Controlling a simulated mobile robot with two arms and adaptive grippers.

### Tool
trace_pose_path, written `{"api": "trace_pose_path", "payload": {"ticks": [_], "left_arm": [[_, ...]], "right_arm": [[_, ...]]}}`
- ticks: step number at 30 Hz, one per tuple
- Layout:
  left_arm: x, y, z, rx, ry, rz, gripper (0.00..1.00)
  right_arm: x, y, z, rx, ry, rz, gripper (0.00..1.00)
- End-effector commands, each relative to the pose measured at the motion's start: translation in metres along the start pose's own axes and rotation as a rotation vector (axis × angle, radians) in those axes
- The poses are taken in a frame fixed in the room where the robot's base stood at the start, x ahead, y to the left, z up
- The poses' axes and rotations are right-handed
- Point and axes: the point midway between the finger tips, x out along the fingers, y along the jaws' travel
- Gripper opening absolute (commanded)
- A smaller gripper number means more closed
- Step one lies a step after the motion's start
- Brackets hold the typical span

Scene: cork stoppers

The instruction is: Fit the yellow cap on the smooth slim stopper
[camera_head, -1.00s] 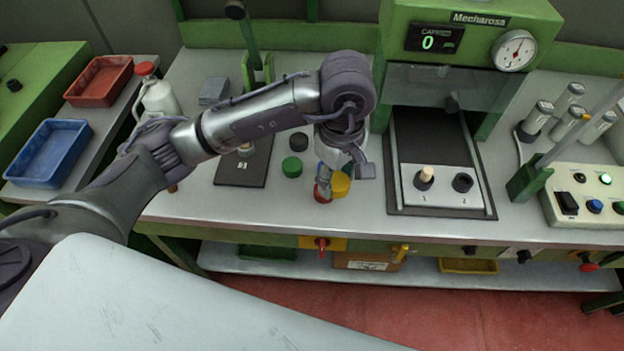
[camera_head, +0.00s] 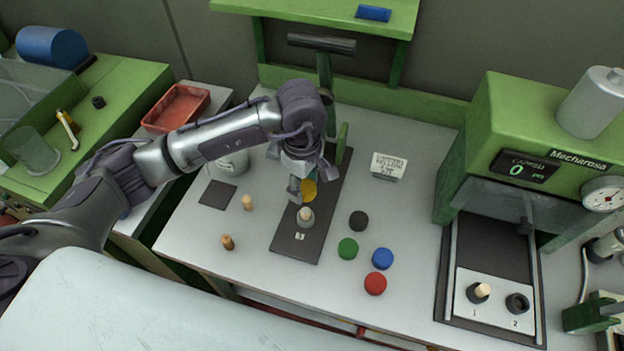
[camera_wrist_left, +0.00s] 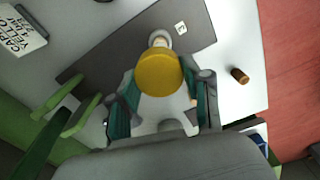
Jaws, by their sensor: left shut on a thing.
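My left gripper (camera_head: 301,188) is shut on the yellow cap (camera_head: 309,190), held above the dark plate (camera_head: 290,243). The cap also shows between the fingers in the left wrist view (camera_wrist_left: 160,75). A pale stopper (camera_head: 305,214) stands upright in a grey holder on the plate, just in front of the cap in the head view. In the left wrist view the cap partly covers this stopper (camera_wrist_left: 159,39); cap and stopper look apart. A slim pale stopper (camera_head: 247,202) and a browner one (camera_head: 227,242) stand on the table to the left. My right gripper is not in view.
Black (camera_head: 358,221), green (camera_head: 348,248), blue (camera_head: 382,258) and red (camera_head: 375,284) caps lie right of the plate. A lettered card block (camera_head: 388,166) stands behind them. The green press (camera_head: 500,150) is at right, with a stopper (camera_head: 482,290) in slot 1. A lever stand rises behind the plate.

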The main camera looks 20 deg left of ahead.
Motion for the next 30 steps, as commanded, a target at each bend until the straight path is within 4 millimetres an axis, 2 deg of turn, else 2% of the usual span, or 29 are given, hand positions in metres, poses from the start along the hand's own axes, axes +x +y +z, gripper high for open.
{"api": "trace_pose_path", "payload": {"ticks": [3, 8, 24, 30], "left_arm": [[0.003, 0.0, -0.001, -0.003, 0.0, 0.0, 0.33], [0.01, 0.0, -0.001, -0.003, 0.001, 0.0, 0.33], [0.056, 0.0, -0.001, -0.002, 0.0, 0.0, 0.33], [0.065, 0.0, -0.001, -0.001, 0.0, 0.0, 0.33]], "right_arm": [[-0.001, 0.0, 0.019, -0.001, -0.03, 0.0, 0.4], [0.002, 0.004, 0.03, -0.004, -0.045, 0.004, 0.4], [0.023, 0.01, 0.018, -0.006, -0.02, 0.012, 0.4], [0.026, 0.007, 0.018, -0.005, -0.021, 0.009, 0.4]]}}
